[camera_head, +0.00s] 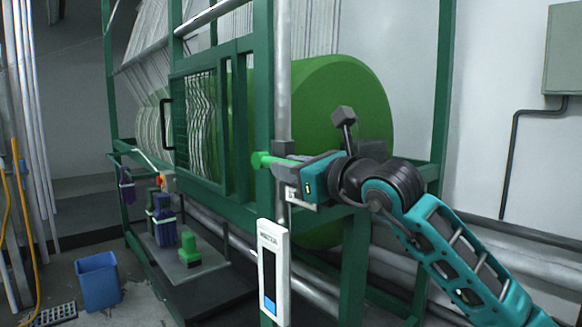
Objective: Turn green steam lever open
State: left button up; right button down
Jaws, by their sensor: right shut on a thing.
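The green steam lever (262,160) sticks out to the left of the vertical grey pipe, at about the height of the machine's middle rail. It lies nearly level, with a rounded green end. My right gripper (297,168) reaches in from the right and is shut on the lever near the pipe. The gripper body hides the lever's right part and its pivot. My left gripper is not in view.
A green machine frame with a large green drum (345,105) stands behind my arm. A white gauge panel (273,272) hangs below the lever. A blue bin (99,281) stands on the floor at left. A grey box (563,50) is on the right wall.

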jog(key=shift+w+a+r+g+h+p, duration=0.1)
jog(key=shift+r+g+h+p, duration=0.6)
jog(key=shift+r+p, duration=0.85)
jog(key=shift+w+r+g+h+p, duration=0.1)
jog(key=shift+g+h+p, duration=0.2)
jog(key=shift+g+p, duration=0.55)
jog(key=shift+w+a+r+g+h+p, duration=0.15)
jog(key=shift+w+r+g+h, duration=0.05)
jog(key=shift+r+g+h, duration=0.25)
jog(key=shift+w+a+r+g+h+p, duration=0.15)
jog(key=shift+r+g+h, duration=0.2)
jog(key=shift+g, duration=0.15)
jog(key=shift+w+a+r+g, duration=0.1)
jog(key=shift+g, duration=0.2)
jog(key=c, duration=1)
grip_release()
jog(key=shift+o, duration=0.2)
